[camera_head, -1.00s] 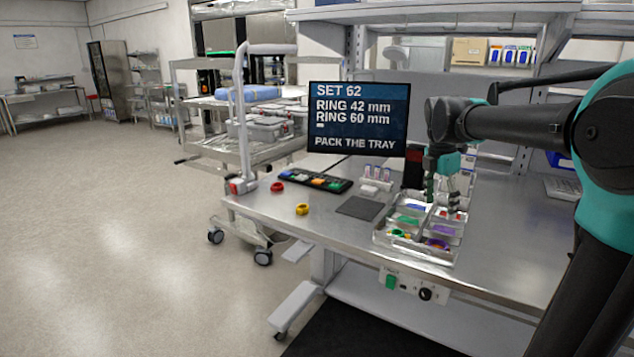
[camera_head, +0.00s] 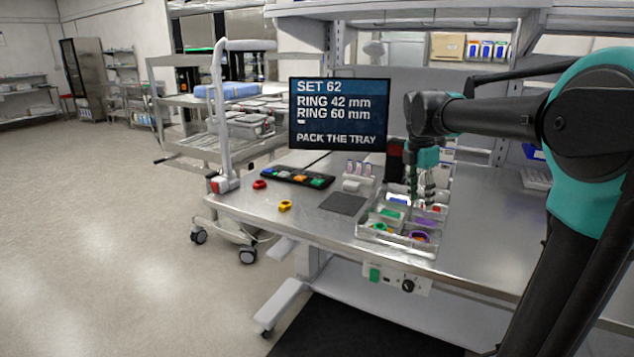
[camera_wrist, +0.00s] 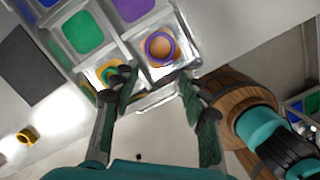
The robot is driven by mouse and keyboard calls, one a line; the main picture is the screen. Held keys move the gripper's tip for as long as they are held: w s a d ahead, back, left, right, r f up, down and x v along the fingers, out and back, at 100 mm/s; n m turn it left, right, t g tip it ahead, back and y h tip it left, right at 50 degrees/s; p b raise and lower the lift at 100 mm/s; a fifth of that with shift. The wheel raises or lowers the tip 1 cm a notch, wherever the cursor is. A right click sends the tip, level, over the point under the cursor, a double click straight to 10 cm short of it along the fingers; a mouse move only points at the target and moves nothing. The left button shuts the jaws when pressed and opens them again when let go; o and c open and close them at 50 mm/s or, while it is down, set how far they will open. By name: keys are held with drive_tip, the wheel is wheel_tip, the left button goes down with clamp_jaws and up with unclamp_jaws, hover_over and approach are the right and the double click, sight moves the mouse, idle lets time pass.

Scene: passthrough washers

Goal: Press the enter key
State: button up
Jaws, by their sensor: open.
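A black key strip (camera_head: 298,177) with several coloured keys lies at the left back of the steel bench. No key lettering is readable, so I cannot tell which is enter. My gripper (camera_head: 425,192) is open and empty, hanging over the compartment tray (camera_head: 364,232), well to the right of the key strip. In the wrist view, my gripper's fingers (camera_wrist: 158,88) are spread near the tray's edge, below a purple ring (camera_wrist: 160,48) and a yellow-and-green ring (camera_wrist: 110,73) in compartments. The key strip is out of the wrist view.
A screen (camera_head: 340,113) reads SET 62, RING 42 mm, RING 60 mm, PACK THE TRAY. A red ring (camera_head: 260,184), a yellow ring (camera_head: 285,205) and a dark mat (camera_head: 343,204) lie on the bench. A control box (camera_head: 394,280) with a green button is on its front.

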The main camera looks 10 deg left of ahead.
clamp_jaws()
idle(1.3)
